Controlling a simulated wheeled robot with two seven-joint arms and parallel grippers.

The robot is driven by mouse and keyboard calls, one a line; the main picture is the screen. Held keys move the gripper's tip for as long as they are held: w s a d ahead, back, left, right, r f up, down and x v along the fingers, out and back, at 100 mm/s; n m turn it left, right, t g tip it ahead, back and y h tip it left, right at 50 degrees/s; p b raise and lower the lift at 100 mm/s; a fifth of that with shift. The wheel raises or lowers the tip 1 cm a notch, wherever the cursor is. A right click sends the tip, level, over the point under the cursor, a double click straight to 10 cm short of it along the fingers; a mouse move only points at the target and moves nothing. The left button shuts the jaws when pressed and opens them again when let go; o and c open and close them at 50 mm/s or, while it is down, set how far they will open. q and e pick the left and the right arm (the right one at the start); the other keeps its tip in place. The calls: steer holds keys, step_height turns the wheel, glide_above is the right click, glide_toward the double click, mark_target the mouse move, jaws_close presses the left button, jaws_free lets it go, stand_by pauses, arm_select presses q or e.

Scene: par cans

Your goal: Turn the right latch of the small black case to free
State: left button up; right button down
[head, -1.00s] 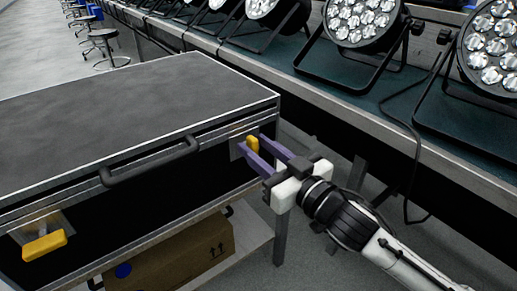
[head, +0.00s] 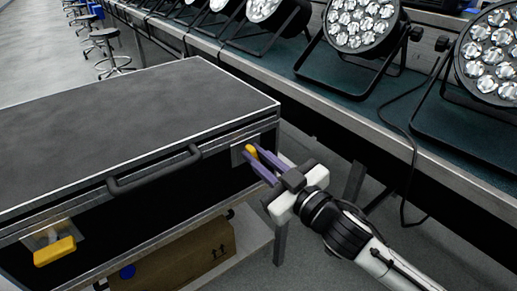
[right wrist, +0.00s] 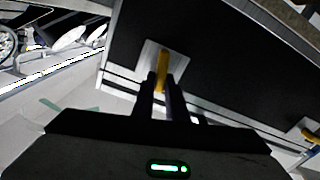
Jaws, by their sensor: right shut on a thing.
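The black case (head: 130,120) has a dark lid with a metal edge. Its right latch (head: 251,151) is a yellow tab on a metal plate near the case's right front corner. My right gripper (head: 262,164) is shut on this latch, its purple fingers on either side of the tab. In the right wrist view the yellow latch (right wrist: 163,66) stands between the fingertips (right wrist: 161,83), with the plate behind it. The left latch (head: 55,251) is yellow too and lies roughly level, with nothing touching it. My left gripper is not in view.
A dark handle (head: 155,170) sticks out from the case front between the latches. A cardboard box (head: 200,255) lies on a shelf below. A long bench (head: 330,92) with several par cans (head: 362,24) runs behind, with a cable hanging off it. Stools stand far left.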

steer(key=shift+r+n+p, duration=0.2)
steer(key=shift+n+p, duration=0.15)
steer(key=shift+n, duration=0.15)
steer(key=shift+s+a+n+p, duration=0.1)
steer(key=shift+n+p, duration=0.25)
steer(key=shift+n, duration=0.15)
steer(key=n+p, duration=0.1)
steer(key=n, duration=0.2)
steer(key=n+p, duration=0.1)
steer(key=shift+s+a+f+n+p, duration=0.15)
steer(key=shift+a+f+n+p, duration=0.05)
steer(key=shift+f+n+p, duration=0.15)
steer(key=n, duration=0.1)
steer(key=n+p, duration=0.1)
steer(key=n, duration=0.1)
steer(key=shift+s+a+f+n, duration=0.1)
steer(key=shift+f+n, duration=0.15)
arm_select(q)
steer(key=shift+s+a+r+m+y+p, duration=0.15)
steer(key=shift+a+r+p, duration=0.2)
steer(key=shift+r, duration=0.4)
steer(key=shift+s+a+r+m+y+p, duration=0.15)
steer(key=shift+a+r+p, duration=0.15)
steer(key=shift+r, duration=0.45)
arm_select(e)
steer(key=shift+a+f+n, duration=0.1)
steer(key=shift+f+n, duration=0.1)
steer(key=shift+n, duration=0.95)
steer(key=shift+f+n, duration=0.15)
steer(key=shift+n, duration=1)
